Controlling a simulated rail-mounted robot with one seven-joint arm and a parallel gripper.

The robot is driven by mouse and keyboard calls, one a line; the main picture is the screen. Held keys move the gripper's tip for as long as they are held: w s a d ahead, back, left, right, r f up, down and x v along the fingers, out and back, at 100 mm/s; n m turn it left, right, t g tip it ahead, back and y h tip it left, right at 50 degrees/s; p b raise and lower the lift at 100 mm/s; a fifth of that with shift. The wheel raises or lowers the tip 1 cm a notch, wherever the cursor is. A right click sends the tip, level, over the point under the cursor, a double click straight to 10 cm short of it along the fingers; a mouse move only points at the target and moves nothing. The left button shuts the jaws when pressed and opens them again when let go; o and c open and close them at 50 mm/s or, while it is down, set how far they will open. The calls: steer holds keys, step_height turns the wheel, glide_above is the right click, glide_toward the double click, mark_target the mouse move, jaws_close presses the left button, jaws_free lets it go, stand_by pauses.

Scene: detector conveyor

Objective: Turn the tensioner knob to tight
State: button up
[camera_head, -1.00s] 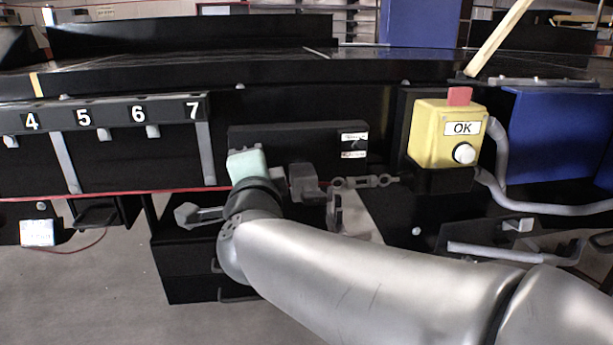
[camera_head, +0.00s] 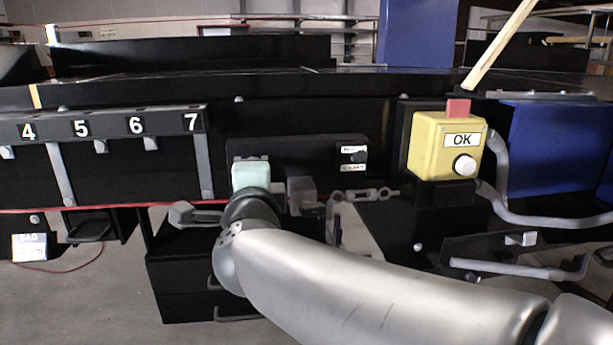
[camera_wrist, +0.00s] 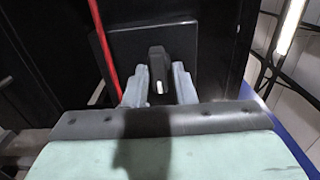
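The tensioner knob (camera_wrist: 158,68), a dark block-shaped grip with a small white mark, stands on a black panel in the wrist view. My gripper (camera_wrist: 159,84) has its two pale grey fingers on either side of the knob. Narrow gaps seem to show between fingers and knob, so it looks open around it; contact is not clear. In the head view my gripper (camera_head: 250,178) is in front of the left part of the black panel (camera_head: 300,152), and its mint-green housing and wrist hide the knob there. Two small white labels (camera_head: 353,149) sit at the panel's right end, too small to read surely.
A yellow OK box (camera_head: 428,158) with a white button and red top stands right of the panel. Numbered hooks (camera_head: 136,126) hang at left. A grey turnbuckle (camera_head: 365,194) and a red cord (camera_head: 90,209) run below. A grey handle (camera_head: 195,212) juts out near my wrist.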

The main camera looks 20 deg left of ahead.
steer(key=shift+o, duration=0.6)
steer(key=p+v, duration=0.1)
steer(key=v, duration=1.1)
